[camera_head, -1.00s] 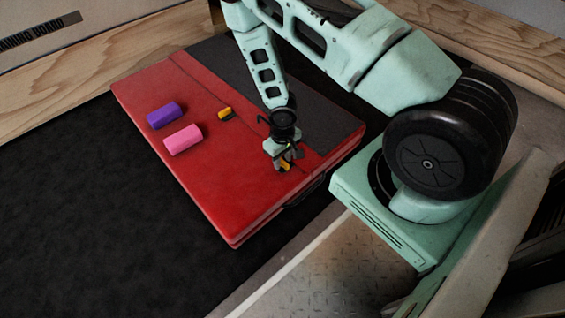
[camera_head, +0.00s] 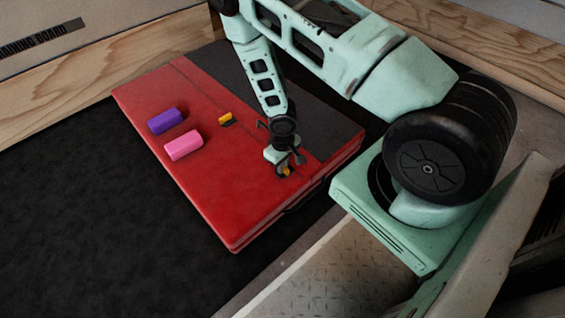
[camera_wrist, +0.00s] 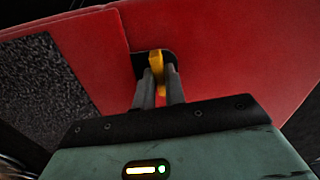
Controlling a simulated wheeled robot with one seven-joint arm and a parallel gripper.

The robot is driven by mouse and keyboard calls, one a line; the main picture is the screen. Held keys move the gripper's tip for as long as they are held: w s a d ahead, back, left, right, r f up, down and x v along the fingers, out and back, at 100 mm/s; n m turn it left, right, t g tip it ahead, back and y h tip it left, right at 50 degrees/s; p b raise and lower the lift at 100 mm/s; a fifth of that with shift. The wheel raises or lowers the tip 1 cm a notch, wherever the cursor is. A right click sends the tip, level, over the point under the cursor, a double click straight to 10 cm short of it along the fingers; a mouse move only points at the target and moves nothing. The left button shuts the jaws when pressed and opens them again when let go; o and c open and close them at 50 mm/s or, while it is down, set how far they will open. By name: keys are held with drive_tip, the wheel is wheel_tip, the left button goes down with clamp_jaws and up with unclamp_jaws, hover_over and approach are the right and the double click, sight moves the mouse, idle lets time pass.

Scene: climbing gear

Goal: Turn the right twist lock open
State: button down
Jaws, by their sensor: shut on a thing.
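The right twist lock (camera_head: 286,172) has a yellow handle on a dark plate, set in the top of the red case (camera_head: 235,205). In the wrist view, the yellow handle (camera_wrist: 155,60) stands between my two grey fingertips. My gripper (camera_head: 284,168) points down over the lock and is shut on the handle; its fingertips also show in the wrist view (camera_wrist: 159,76). The fingers hide part of the handle and plate. The other twist lock (camera_head: 225,118), also yellow on a dark base, sits farther back on the case, apart from my gripper.
A purple block (camera_head: 166,121) and a pink block (camera_head: 184,145) lie on the case, left of the locks. A dark grey panel (camera_head: 310,110) covers the case's right part. The dark mat (camera_head: 90,210) is clear at left. Wooden walls (camera_head: 60,85) border it.

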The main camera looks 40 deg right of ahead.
drive_tip(key=n+p, duration=0.4)
drive_tip(key=shift+r, duration=0.25)
drive_tip(key=n+p, duration=0.4)
drive_tip(key=shift+n, duration=0.4)
drive_tip(key=n+p, duration=0.3)
drive_tip(key=n, duration=0.1)
drive_tip(key=shift+n, duration=0.3)
drive_tip(key=shift+f+n+p, duration=0.2)
drive_tip(key=shift+n+p, duration=0.9)
drive_tip(key=shift+n, duration=0.6)
drive_tip(key=c, duration=1.5)
unclamp_jaws()
drive_tip(key=shift+o, duration=0.2)
